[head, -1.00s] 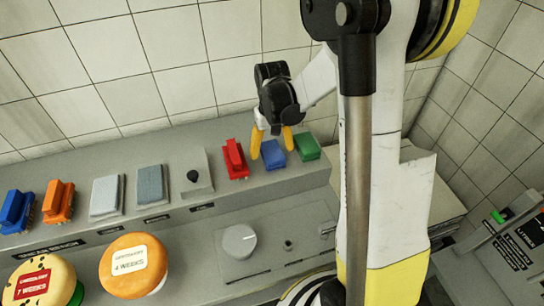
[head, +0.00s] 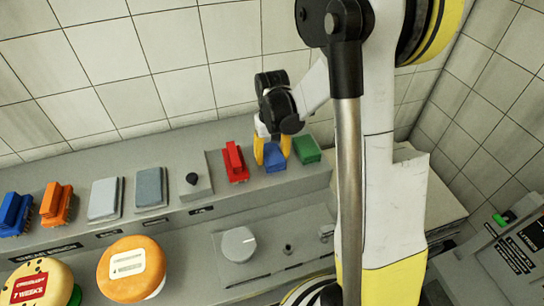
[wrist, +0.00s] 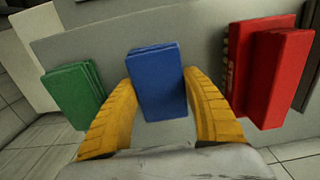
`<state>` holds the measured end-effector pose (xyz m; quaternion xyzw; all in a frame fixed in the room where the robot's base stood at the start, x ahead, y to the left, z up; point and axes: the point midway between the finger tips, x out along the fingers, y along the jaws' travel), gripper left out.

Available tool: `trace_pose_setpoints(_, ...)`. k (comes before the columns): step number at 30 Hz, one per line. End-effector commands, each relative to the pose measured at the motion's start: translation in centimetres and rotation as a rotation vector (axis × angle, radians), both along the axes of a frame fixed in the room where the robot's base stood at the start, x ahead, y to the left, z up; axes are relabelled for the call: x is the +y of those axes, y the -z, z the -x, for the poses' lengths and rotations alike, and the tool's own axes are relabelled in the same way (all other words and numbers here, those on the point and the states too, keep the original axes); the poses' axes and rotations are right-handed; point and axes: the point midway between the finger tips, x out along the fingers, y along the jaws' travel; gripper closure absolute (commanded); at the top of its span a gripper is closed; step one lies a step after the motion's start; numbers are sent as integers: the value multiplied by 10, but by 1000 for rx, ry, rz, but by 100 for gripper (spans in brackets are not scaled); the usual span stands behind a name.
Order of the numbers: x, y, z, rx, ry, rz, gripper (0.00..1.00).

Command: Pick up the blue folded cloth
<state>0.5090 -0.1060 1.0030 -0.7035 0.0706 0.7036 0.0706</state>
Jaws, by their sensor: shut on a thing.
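The blue folded cloth (head: 275,158) is on the raised grey shelf, between a red brush and a green folded cloth. My gripper (head: 272,150) is down over it, with a yellow finger on each side. In the wrist view the blue cloth (wrist: 157,82) stands between the two yellow fingers of my gripper (wrist: 160,105), which are shut on its sides. I cannot tell whether it is clear of the shelf.
The green folded cloth (head: 307,150) is close on the right and the red brush (head: 235,162) close on the left. Grey cloths (head: 151,187), an orange brush (head: 56,203) and a blue brush (head: 15,213) are farther left. Cheese wheels (head: 131,268) sit in front. A tiled wall (head: 180,60) stands behind.

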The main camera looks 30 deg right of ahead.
Motion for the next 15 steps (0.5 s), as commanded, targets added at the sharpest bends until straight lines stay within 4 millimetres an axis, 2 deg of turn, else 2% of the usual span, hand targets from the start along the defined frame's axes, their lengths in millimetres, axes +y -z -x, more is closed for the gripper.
trace_pose_setpoints(5,0,-19,0,0,0,0,71)
trace_pose_setpoints(8,0,-39,0,0,0,0,71)
trace_pose_setpoints(15,-4,-70,50,0,1,0,71)
